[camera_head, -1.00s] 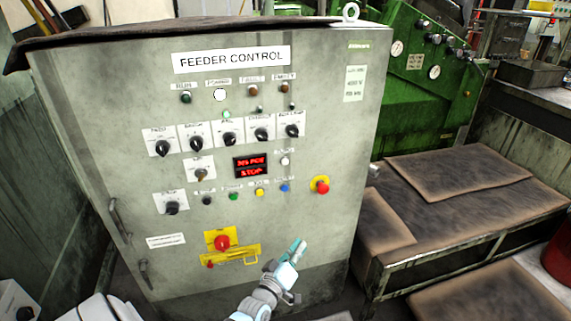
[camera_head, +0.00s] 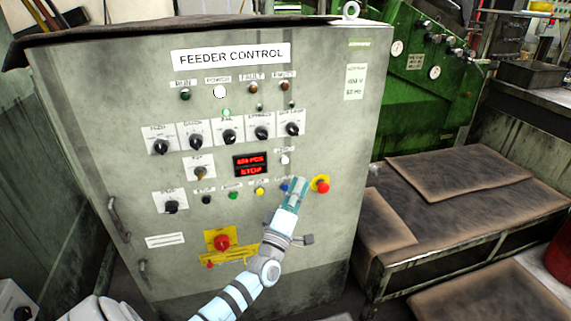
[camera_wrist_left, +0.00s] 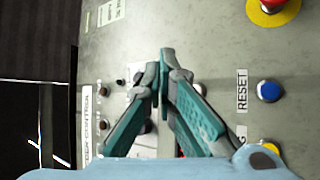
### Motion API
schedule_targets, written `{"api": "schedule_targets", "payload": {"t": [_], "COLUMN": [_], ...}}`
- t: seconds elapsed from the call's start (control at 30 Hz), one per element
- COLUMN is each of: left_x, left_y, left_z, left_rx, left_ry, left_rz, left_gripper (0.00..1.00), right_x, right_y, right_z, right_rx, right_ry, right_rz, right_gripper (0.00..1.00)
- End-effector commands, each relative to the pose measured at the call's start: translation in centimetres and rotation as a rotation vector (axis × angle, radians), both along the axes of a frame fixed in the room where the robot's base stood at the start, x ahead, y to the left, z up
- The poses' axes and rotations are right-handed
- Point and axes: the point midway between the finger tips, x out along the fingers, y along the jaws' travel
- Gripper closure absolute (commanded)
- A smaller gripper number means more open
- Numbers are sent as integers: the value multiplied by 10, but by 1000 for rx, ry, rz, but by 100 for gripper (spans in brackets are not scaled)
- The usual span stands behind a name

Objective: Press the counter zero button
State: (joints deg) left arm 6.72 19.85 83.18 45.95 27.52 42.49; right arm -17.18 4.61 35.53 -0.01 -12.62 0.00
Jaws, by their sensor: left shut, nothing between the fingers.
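A small white button (camera_head: 285,160) sits right of the red-lit counter display (camera_head: 251,166) on the grey cabinet's panel. The label above it is too small to read, so I cannot be sure it is the counter zero button. My left gripper (camera_head: 299,183) is shut and empty in front of the panel, below and slightly right of that white button and close to the blue button (camera_head: 285,187). The shut fingers (camera_wrist_left: 167,58) fill the middle of the left wrist view and hide the panel behind them. Contact with the panel cannot be told.
A red emergency stop (camera_head: 323,187) on yellow is just right of my fingertips; it also shows in the left wrist view (camera_wrist_left: 272,8). The blue button (camera_wrist_left: 269,91) is labelled RESET. Yellow (camera_head: 259,191) and green (camera_head: 233,196) buttons and a red main switch (camera_head: 222,243) are nearby.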

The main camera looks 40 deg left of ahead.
Motion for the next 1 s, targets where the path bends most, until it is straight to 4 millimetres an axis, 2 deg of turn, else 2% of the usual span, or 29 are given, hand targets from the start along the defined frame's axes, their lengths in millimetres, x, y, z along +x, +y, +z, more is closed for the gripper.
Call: {"api": "schedule_targets", "payload": {"t": [0.3, 0.5, 1.0], "left_x": [26, 38, 40], "left_y": [39, 55, 59], "left_z": [-5, -4, 0], "left_rx": [3, 2, 0], "left_ry": [-1, 0, 1], "left_rz": [2, 1, 1], "left_gripper": [100, 100, 100], "right_x": [0, 0, 0], "right_y": [0, 1, 1], "right_z": [-36, -50, -51], "right_rx": [1, 1, 1], "right_ry": [0, 0, 0], "right_rz": [0, 0, 0], "right_gripper": [60, 60, 60]}}
